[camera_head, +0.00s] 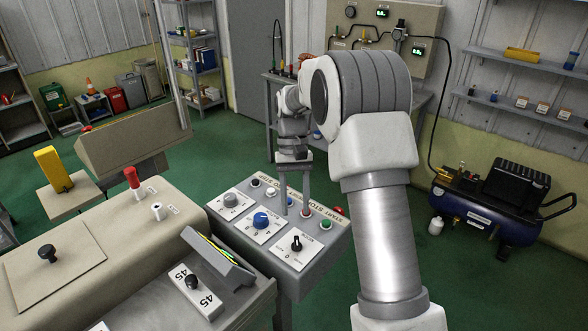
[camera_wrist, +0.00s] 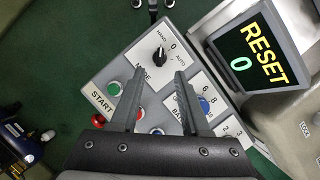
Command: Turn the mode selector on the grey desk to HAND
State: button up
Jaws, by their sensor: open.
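The mode selector is a black knob (camera_head: 297,243) on a white plate at the front right of the grey desk (camera_head: 325,248). In the wrist view the knob (camera_wrist: 159,56) sits past my fingertips, with HAND, 0 and AUTO printed around it and MODE on the near side. Its pale pointer line is small; I cannot tell exactly which mark it points at. My gripper (camera_head: 295,212) hangs fingers down over the desk, beyond the knob in the head view. In the wrist view its two fingers (camera_wrist: 157,76) are apart with nothing between them, not around the knob.
A blue knob (camera_head: 261,220) and a grey knob (camera_head: 230,200) sit beside the selector. A tilted display reading RESET 0 (camera_wrist: 255,48) stands close by. Another black knob (camera_head: 192,282) is on the nearer console.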

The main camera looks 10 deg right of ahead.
jog(key=v, duration=0.9)
jog(key=shift+r, duration=0.25)
jog(key=s+r+t, duration=0.5)
jog(key=s+r, duration=0.5)
jog(key=s, duration=0.3)
jog(key=s+f+t, duration=0.2)
jog(key=s, duration=0.5)
jog(key=s+f+n+t, duration=0.1)
jog(key=s+f+t, duration=0.1)
jog(key=s, duration=0.6)
jog(key=shift+a+n+t+h, duration=0.3)
jog(key=shift+a+t, duration=0.1)
jog(key=shift+t, duration=0.1)
